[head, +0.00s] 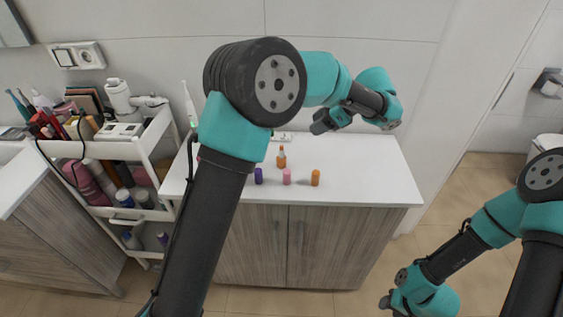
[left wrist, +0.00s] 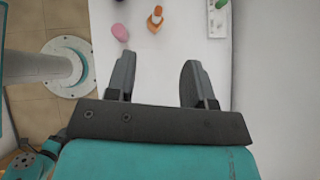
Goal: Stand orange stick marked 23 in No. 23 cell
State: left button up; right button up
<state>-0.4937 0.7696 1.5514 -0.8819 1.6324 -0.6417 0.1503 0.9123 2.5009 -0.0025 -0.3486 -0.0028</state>
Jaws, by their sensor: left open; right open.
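Two orange items stand on the white counter in the head view: a short orange stick (head: 316,178) at the front right and a taller, tapered orange item (head: 281,157) behind. No number is readable on either. The tapered one also shows at the top of the left wrist view (left wrist: 155,19). My left gripper (head: 325,122) is above the counter's back right part; its two jaws are apart and empty in the left wrist view (left wrist: 156,68). My right gripper (head: 385,303) is open, low over the floor, away from the counter. I cannot make out a No. 23 cell.
A pink stick (head: 287,176) and a purple stick (head: 258,175) stand left of the short orange one. A white item with green marks (left wrist: 217,20) lies at the back. A crowded cart (head: 150,140) stands left. My left arm hides part of the counter; its right end is clear.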

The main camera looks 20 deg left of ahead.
aim_at(282, 146)
dwell(0.3)
pick_arm(q)
jog(key=x, duration=1.2)
jog(key=shift+x, duration=2.7)
jog(key=shift+c, duration=0.2)
grip_shut()
